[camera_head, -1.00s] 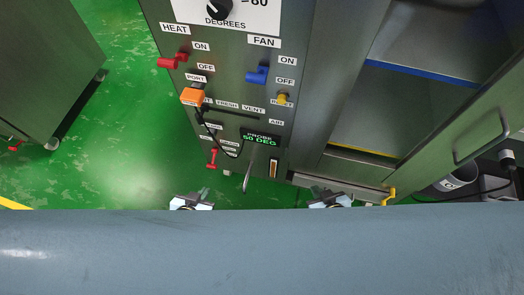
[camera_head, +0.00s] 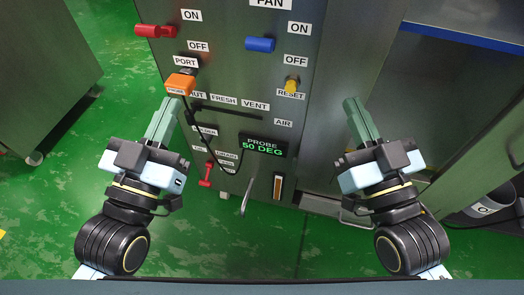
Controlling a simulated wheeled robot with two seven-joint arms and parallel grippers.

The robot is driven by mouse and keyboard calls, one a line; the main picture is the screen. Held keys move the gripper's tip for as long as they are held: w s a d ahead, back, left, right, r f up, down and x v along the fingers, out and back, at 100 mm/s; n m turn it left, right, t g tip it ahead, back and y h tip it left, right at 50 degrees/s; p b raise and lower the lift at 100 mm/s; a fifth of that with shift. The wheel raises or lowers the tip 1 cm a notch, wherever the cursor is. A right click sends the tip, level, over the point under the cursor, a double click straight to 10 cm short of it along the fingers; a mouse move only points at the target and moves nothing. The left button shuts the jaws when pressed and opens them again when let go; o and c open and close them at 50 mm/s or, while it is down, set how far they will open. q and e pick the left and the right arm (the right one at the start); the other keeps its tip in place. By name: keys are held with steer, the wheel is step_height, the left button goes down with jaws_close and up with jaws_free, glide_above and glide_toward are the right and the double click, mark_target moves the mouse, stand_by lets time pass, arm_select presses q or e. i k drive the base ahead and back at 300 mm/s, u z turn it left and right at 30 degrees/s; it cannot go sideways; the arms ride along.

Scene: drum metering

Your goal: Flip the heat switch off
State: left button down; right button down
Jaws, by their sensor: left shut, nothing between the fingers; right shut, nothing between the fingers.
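The heat switch is a red lever (camera_head: 155,31) at the top left of the grey control panel (camera_head: 225,60). It sticks out left beside the ON label (camera_head: 191,15), with the OFF label (camera_head: 198,46) below; I cannot tell its setting for sure. The HEAT label is out of view. My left gripper (camera_head: 163,120) is shut and empty, pointing up at the panel's left edge, below the red lever and apart from it. My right gripper (camera_head: 361,118) is shut and empty, right of the panel's labels.
A blue fan switch (camera_head: 260,44) and a yellow reset knob (camera_head: 291,85) sit right of the lever. An orange probe plug (camera_head: 180,83) with a black cable is just above my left fingertips. A small red lever (camera_head: 206,175) is lower down. Green floor lies left.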

mark_target(149, 31)
steer(key=z, duration=0.15)
steer(key=k, duration=0.1)
steer(key=u, duration=0.85)
